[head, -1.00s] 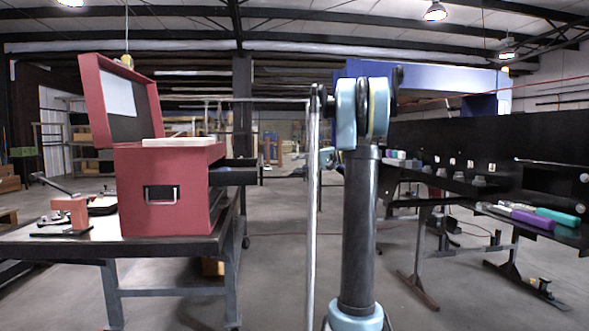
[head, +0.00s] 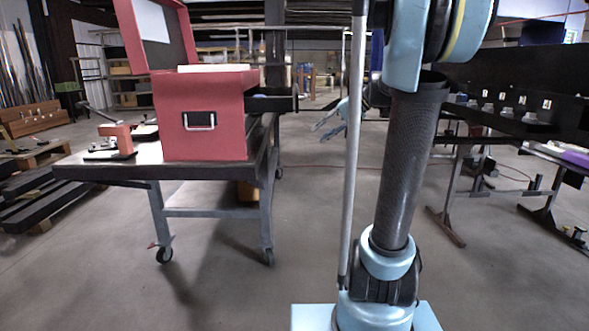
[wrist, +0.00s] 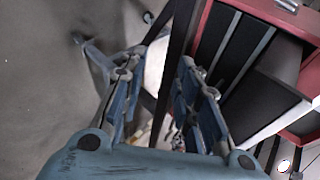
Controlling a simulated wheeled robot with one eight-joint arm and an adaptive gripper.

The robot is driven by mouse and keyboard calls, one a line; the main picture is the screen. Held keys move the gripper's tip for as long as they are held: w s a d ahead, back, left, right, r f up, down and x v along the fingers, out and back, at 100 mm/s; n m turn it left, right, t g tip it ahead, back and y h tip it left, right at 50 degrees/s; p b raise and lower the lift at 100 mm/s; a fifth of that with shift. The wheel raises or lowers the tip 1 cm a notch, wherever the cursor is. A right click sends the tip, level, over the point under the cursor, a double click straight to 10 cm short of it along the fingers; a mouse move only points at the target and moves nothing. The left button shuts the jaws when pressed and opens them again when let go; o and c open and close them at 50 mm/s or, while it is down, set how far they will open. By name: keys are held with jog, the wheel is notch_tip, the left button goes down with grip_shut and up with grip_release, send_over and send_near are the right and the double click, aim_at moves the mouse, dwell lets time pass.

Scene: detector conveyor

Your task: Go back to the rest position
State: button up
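My gripper (head: 322,124) is in the head view, behind and left of my arm column, over the open floor right of the red toolbox. In the wrist view my gripper (wrist: 158,88) has its blue fingers spread, with no held object visible between them. The red toolbox (head: 203,118) stands on the left table with its lid up and a dark drawer (head: 272,103) pulled out on its right side. In the wrist view the red toolbox (wrist: 204,25) is at upper right, with the dark drawer beside it. My gripper is apart from both.
The wheeled left table (head: 190,173) also carries a small red-and-grey device (head: 117,139). On the right stands a dark bench (head: 520,122) with small parts and a purple tool (head: 574,157). The floor between the table and the bench is clear.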

jog(key=s+d+f+n+h, duration=0.1)
jog(key=s+d+f+h, duration=0.2)
jog(key=s+f, duration=0.5)
jog(key=s+d+f+h, duration=0.2)
jog(key=s+f+h, duration=0.1)
jog(key=s+f, duration=0.6)
jog(key=s+d+f+n+g+h, duration=0.1)
jog(key=s+d+f+h, duration=0.2)
jog(key=s+f, duration=0.6)
jog(key=s, duration=0.2)
jog(key=shift+s+d+n+h, duration=0.3)
jog(key=shift+s+d, duration=0.05)
